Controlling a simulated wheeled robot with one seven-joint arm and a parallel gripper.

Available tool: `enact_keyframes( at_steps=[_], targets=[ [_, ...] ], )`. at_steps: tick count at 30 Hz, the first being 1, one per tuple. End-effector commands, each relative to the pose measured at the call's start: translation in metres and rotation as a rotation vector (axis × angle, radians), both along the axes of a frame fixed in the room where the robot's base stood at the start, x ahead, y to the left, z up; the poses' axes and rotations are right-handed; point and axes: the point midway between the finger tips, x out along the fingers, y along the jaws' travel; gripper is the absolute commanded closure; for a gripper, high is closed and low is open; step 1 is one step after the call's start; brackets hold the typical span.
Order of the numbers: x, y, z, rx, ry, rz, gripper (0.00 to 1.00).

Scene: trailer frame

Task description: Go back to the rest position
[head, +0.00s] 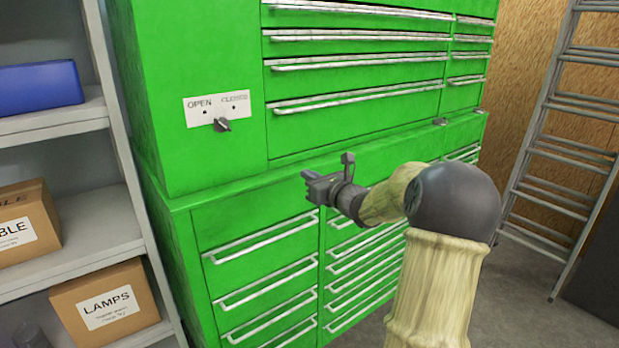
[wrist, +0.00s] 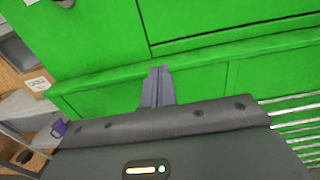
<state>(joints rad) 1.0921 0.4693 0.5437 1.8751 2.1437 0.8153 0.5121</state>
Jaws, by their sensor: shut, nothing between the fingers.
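My gripper (head: 311,181) is shut and empty, held in the air in front of the green tool cabinet (head: 188,173). In the head view its fingers point left, near the height of the cabinet's ledge. In the wrist view the closed fingers (wrist: 158,86) point at the green front and touch nothing that I can see. My arm comes in from the lower right, with a pale cover and a dark elbow.
A knob (head: 222,125) sits under an OPEN/CLOSED label on the cabinet. The cabinet's visible drawers look shut. A grey shelf (head: 62,120) with boxes stands at left. A ladder (head: 548,150) leans at right, with bare floor before it.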

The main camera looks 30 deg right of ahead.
Motion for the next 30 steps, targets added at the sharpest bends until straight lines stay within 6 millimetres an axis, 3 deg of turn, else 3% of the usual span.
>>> enact_keyframes(
  at_steps=[9,13,20,24,30],
  targets=[
    [0.001,0.003,0.000,-0.003,0.002,0.005,1.00],
    [0.002,0.023,-0.005,-0.058,0.037,0.054,1.00],
    [-0.012,0.123,-0.042,-0.383,0.217,0.332,1.00],
    [-0.040,0.180,-0.070,-0.640,0.314,0.545,1.00],
    [-0.094,0.233,-0.101,-1.017,0.394,0.848,1.00]
  ],
)
